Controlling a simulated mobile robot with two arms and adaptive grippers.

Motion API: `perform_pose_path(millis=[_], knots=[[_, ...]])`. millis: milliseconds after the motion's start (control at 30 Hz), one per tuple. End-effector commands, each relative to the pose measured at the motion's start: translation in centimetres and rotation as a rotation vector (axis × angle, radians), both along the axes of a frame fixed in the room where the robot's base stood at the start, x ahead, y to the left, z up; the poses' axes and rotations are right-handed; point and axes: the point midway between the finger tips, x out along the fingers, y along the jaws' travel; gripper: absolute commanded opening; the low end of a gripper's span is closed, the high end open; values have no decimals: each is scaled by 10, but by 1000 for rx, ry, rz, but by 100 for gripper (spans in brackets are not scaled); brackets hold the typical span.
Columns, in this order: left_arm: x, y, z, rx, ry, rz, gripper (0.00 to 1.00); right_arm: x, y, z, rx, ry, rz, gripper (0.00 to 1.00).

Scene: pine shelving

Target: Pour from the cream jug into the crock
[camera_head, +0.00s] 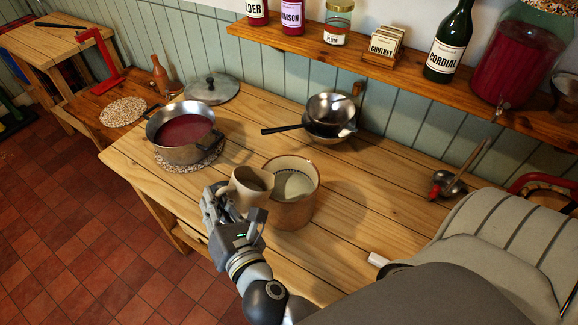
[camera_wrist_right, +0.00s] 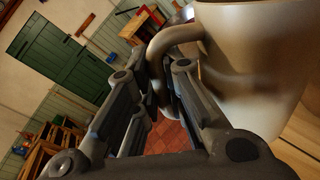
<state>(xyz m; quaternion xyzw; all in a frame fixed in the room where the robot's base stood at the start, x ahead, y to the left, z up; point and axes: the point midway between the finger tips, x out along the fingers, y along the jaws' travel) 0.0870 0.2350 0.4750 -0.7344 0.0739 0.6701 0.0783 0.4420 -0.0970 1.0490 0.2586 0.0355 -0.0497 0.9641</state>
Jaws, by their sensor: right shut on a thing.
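The cream jug (camera_head: 252,184) is a beige vessel held in my right gripper (camera_head: 222,200) just left of the crock. In the right wrist view the jug (camera_wrist_right: 250,70) fills the right side, and my right gripper (camera_wrist_right: 160,105) is shut on its handle. The jug looks close to upright, perhaps slightly tilted; its contents are hard to make out. The crock (camera_head: 293,211) is a wide tan pot standing on the wooden table, with a pale interior. The jug overlaps the crock's left rim in the head view; I cannot tell if they touch. My left gripper is not in view.
A steel pan of red liquid (camera_head: 184,154) sits behind left on a speckled mat. A strainer on a bowl (camera_head: 331,112) stands behind the crock. A ladle (camera_head: 452,184) lies at right. A shelf (camera_head: 309,44) with bottles runs above the back.

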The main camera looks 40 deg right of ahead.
Motion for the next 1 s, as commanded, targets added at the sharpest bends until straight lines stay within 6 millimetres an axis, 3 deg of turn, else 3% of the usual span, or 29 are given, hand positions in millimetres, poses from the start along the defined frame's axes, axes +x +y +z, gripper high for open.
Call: perform_pose_path(millis=[1000], knots=[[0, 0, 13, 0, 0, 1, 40, 1, -10, 15, 74, 1, 1, 0]])
